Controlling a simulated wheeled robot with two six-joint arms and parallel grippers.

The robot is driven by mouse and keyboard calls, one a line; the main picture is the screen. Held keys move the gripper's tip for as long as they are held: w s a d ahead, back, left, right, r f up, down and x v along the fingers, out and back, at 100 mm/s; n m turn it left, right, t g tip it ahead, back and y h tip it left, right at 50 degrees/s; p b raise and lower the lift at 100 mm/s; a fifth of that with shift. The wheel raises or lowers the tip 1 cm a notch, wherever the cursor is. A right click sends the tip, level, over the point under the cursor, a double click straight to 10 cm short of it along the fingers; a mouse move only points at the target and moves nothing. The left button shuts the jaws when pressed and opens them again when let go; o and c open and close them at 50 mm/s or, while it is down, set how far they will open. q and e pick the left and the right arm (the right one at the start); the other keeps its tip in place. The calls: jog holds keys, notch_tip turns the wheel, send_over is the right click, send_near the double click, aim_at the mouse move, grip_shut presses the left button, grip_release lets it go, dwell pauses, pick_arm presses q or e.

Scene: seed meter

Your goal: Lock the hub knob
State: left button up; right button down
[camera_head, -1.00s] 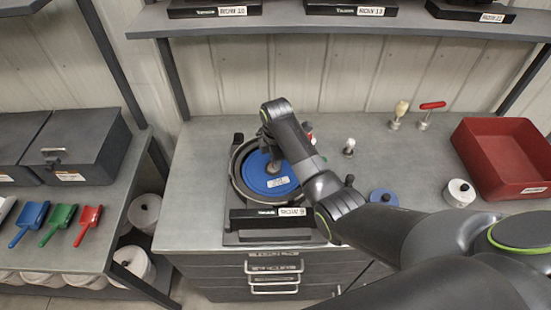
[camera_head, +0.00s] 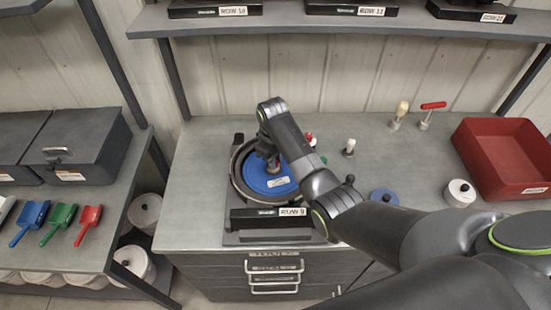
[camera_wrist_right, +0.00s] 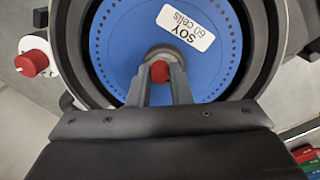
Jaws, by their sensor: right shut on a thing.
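The blue seed plate (camera_head: 283,187) lies in the round dark bowl of the meter on the bench, its white label reading SOY 60 cells in the right wrist view (camera_wrist_right: 185,28). The red-topped hub knob (camera_wrist_right: 160,71) stands at the plate's centre. My right gripper (camera_head: 273,165) reaches down over the hub, and its two fingers (camera_wrist_right: 160,76) are shut on the knob, one on each side. The knob's lower part is partly hidden by the fingers. My left gripper is not in view.
A second red knob (camera_wrist_right: 32,63) sits beside the bowl. A blue disc (camera_head: 384,196), a white round container (camera_head: 459,193) and a red bin (camera_head: 505,158) stand on the right. A brush (camera_head: 399,114) and a red-handled tool (camera_head: 427,113) stand at the back. The bench left of the meter is clear.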

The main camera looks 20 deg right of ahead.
jog(key=shift+m, duration=1.7)
jog(key=c, duration=1.3)
grip_release()
jog(key=shift+w, duration=0.1)
